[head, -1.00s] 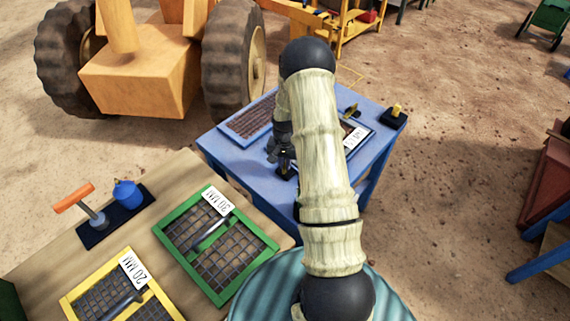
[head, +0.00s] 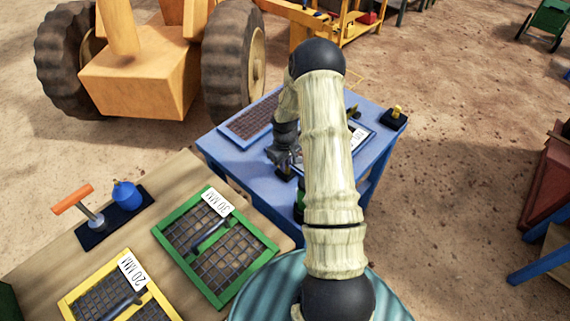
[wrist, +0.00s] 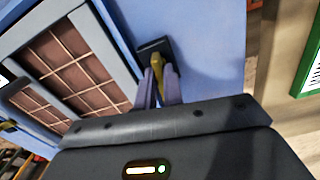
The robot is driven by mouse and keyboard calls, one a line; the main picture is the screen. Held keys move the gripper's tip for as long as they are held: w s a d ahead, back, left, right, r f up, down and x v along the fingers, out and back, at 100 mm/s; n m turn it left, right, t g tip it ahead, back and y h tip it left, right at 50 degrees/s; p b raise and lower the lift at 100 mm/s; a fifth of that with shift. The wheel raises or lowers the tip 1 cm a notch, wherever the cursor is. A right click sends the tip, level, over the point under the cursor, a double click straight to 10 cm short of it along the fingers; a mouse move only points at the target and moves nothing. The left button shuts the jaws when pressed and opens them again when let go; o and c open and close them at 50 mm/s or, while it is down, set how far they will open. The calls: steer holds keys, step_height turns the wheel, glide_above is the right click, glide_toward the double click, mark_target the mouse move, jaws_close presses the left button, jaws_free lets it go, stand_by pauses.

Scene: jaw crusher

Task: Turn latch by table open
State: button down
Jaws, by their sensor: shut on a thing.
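A yellow latch lever (wrist: 157,68) on a black base (wrist: 152,47) sits on the blue table (wrist: 200,35) beside a framed brown mesh screen (wrist: 85,68). In the wrist view, my gripper (wrist: 160,86) has its two fingers on either side of the lever, shut on it. In the head view, my gripper (head: 284,168) is low at the near-left part of the blue table (head: 226,150). There the gripper and arm hide the held latch. Another yellow latch (head: 397,110) on a black base stands at the table's far right corner.
A wooden table (head: 165,178) at the lower left holds a green-framed screen (head: 265,247), a yellow-framed screen (head: 70,298) and an orange-handled tool (head: 73,199). A large wheeled yellow machine (head: 143,75) stands behind. Open dirt lies to the right.

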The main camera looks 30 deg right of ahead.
steer(key=shift+w+n, duration=0.1)
steer(key=shift+n, duration=0.8)
steer(key=c, duration=1.5)
jaws_free()
step_height(320, 180, up, 18)
steer(key=shift+f+b, duration=0.25)
steer(key=shift+b, duration=0.45)
steer(key=shift+a, duration=0.1)
